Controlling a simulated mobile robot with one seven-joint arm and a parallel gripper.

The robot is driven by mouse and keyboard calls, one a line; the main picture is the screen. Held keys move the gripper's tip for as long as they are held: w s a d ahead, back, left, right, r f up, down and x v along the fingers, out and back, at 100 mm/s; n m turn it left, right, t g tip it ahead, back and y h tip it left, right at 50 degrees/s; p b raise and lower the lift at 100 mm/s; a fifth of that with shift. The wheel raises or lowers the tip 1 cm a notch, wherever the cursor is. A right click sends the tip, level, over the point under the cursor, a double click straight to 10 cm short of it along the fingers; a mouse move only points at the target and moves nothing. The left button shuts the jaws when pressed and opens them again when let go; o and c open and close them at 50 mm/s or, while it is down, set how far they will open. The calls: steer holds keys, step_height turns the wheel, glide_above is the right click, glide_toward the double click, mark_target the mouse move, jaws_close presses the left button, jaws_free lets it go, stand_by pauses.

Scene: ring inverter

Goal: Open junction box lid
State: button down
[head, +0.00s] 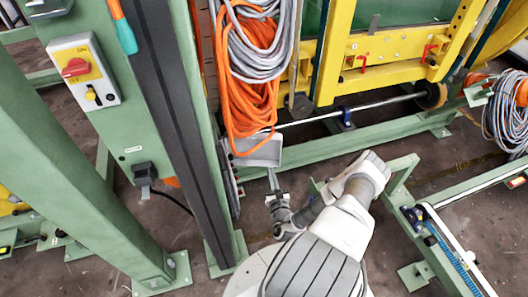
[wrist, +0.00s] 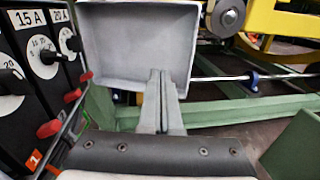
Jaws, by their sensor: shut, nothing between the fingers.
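The junction box lid (wrist: 137,45) is a grey shallow tray shape. In the wrist view its hollow inner side faces me, and it stands swung out to the right of a black panel (wrist: 35,75) with dials marked 15 A and 20 A. In the head view the lid (head: 262,152) juts out beside the green column. My gripper (wrist: 160,75) is shut and empty, its fingers together in front of the lid's lower right part. I cannot tell whether they touch it. The gripper also shows just below the lid in the head view (head: 272,172).
Orange and grey cable coils (head: 250,75) hang just above the lid. A green column (head: 170,120) with a red-and-yellow switch (head: 82,70) stands to the left. A yellow frame (head: 385,50) and green floor beams (head: 375,138) lie behind and to the right.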

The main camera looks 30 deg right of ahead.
mark_target(264, 149)
steer(key=shift+n, duration=0.3)
steer(key=b+x, duration=0.1)
steer(key=x, duration=0.3)
steer(key=b+x, duration=0.2)
steer(key=x, duration=0.2)
steer(key=b+x, duration=0.1)
steer(key=x, duration=0.3)
steer(key=shift+w+a+f+b, duration=0.1)
steer(key=shift+w+f+b, duration=0.2)
steer(key=shift+w+f, duration=0.05)
steer(key=shift+w+d+r, duration=0.1)
steer(key=shift+w+d, duration=0.1)
steer(key=shift+w, duration=0.25)
